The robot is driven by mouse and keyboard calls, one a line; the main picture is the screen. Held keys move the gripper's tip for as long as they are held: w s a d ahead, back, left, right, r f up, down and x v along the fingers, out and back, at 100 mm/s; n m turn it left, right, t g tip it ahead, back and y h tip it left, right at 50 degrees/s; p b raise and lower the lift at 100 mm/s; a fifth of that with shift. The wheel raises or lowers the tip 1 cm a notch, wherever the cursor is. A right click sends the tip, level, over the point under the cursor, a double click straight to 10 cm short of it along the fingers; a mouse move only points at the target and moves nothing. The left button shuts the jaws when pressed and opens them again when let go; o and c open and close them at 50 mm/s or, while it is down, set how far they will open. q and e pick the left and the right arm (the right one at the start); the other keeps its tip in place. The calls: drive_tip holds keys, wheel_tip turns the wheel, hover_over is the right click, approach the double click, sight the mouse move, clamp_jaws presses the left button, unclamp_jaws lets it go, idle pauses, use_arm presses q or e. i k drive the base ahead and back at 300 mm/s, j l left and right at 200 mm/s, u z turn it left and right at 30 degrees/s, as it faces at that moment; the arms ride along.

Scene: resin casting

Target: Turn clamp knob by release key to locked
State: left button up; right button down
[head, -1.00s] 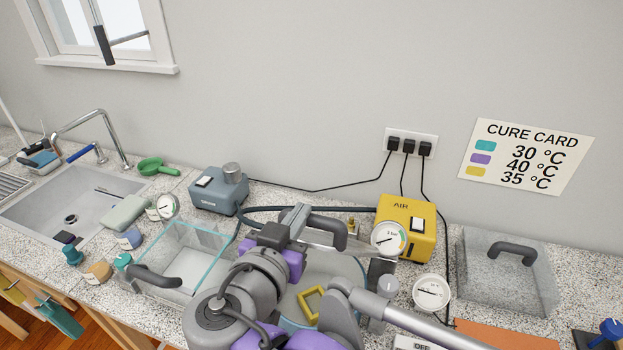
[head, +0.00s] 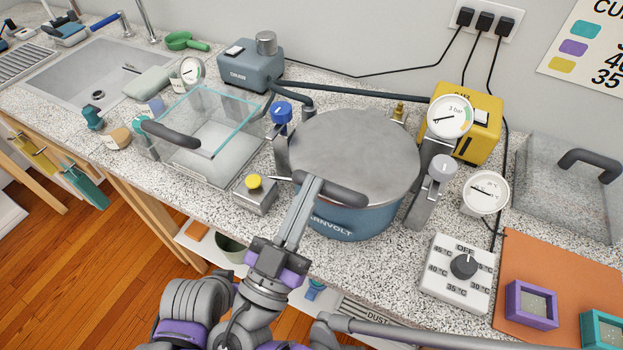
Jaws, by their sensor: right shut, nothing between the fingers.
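A blue clamp knob (head: 281,112) stands on a clamp at the left of the pressure pot (head: 350,218). A grey clamp knob (head: 440,168) with a light mark tops the clamp at the right. A small box with a yellow button key (head: 254,182), apparently the release key, sits at the pot's front left, nearer the blue knob. The lid (head: 355,142) lies flat on the pot. My right gripper (head: 313,184) is shut and empty at the left end of the lid's dark handle (head: 345,195); I cannot tell whether it touches. My left gripper is not visible.
A glass-walled box (head: 208,115) stands left of the pot. A dial gauge (head: 449,116), the yellow air pump (head: 488,130), another gauge (head: 485,192) and a temperature dial box (head: 457,274) crowd the right. Speckled counter is bare at the pot's front.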

sight(282, 112)
drive_tip(key=k+j, duration=0.25)
drive_tip(key=k, duration=0.15)
drive_tip(key=k+j, duration=0.2)
drive_tip(key=k, duration=0.2)
